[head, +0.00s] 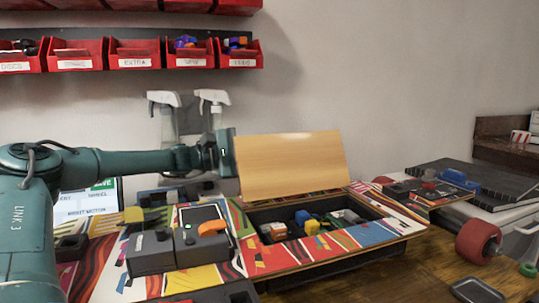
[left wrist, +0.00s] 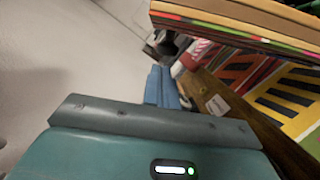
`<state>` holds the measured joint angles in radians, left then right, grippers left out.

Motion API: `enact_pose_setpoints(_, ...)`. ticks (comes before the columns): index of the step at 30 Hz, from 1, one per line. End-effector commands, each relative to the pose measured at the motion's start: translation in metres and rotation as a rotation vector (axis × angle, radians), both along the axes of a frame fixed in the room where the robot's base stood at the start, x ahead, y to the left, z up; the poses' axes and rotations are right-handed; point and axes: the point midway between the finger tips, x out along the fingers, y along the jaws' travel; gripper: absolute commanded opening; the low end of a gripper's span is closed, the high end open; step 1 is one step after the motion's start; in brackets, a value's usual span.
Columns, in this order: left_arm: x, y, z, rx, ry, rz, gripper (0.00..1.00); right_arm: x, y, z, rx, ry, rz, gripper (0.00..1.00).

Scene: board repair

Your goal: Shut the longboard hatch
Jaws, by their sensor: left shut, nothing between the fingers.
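The longboard (head: 375,236) lies on the table with a colourful striped deck. Its hatch lid (head: 290,165) stands open, a pale wood panel raised at the back of the compartment and tilted back. The open compartment (head: 262,214) holds several small coloured parts. My left gripper (head: 229,152) is at the lid's left edge in the head view, its fingers hidden there, seemingly behind the lid. In the left wrist view its fingers (left wrist: 160,88) appear shut and empty, below and left of the lid's layered edge (left wrist: 240,22). I cannot tell whether they touch it. My right gripper is not in view.
Grey boxes and a device (head: 200,214) sit on the longboard's left part. Spray bottles (head: 213,110) stand behind. Red bins (head: 134,54) hang on the wall above.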

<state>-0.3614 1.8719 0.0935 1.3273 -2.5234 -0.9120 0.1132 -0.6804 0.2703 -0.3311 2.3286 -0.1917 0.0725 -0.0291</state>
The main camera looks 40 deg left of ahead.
Motion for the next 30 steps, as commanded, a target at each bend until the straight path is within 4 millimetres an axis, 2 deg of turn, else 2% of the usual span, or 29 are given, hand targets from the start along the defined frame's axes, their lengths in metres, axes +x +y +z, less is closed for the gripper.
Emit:
enact_pose_setpoints(6,0.013,-0.01,0.0,0.001,0.0,0.001,0.0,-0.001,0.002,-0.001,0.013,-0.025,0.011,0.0)
enact_pose_setpoints(20,0.016,-0.012,0.002,0.002,-0.002,0.0,0.0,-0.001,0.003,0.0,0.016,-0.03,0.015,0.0)
enact_pose_setpoints(30,0.025,-0.016,0.006,0.046,-0.022,-0.001,0.0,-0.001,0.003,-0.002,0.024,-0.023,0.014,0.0)
